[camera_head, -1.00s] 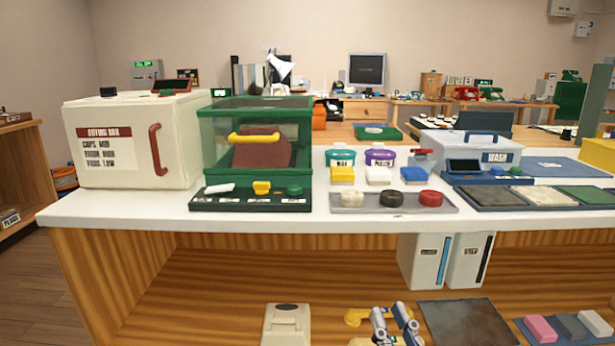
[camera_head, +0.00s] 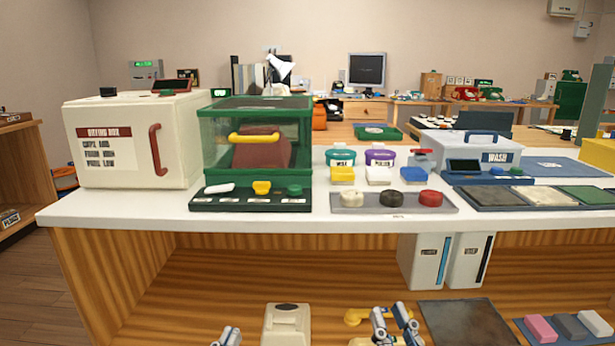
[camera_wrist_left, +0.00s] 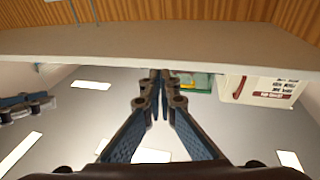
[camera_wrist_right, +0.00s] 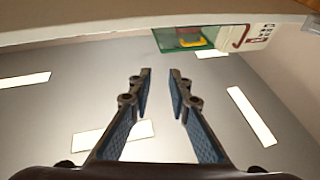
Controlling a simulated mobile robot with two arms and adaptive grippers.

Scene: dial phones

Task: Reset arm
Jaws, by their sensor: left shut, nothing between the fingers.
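My left gripper (camera_head: 227,338) shows at the bottom edge of the head view, low in front of the counter, left of a cream box-like object (camera_head: 287,325). In the left wrist view its fingers (camera_wrist_left: 158,80) meet at the tips with nothing between them. My right gripper (camera_head: 392,318) is further right at the bottom, in front of a yellow-handled thing (camera_head: 356,316) that it partly hides. In the right wrist view its fingers (camera_wrist_right: 160,75) stand apart with an empty gap. Most of both arms is out of the head view.
The white counter (camera_head: 260,224) overhangs a wooden lower shelf (camera_head: 210,290). On top stand a drying box (camera_head: 180,130), a green glass case (camera_head: 218,150) and a tray of round knobs (camera_head: 340,202). A dark plate (camera_head: 468,325) and a block tray (camera_head: 527,335) lie low at right.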

